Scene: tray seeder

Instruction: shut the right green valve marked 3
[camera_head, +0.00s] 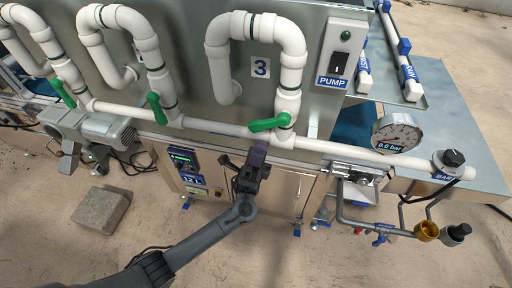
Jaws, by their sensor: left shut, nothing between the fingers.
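The green valve at mark 3 has a green lever handle (268,124) on the right white pipe, just above the horizontal pipe. The handle lies roughly level, pointing left from its pivot. The label "3" (260,67) is on the metal panel inside the pipe loop. My left gripper (258,150) is shut and empty, just below the handle; whether it touches the handle I cannot tell. Two other green handles sit to the left: the middle one (156,108) and the far-left one (63,93), both tilted steeply. My right gripper is not in view.
A horizontal white pipe (345,152) runs along the machine's front. A pump switch (340,64) is above. A grey motor (108,128) and a stone block (101,208) are at left.

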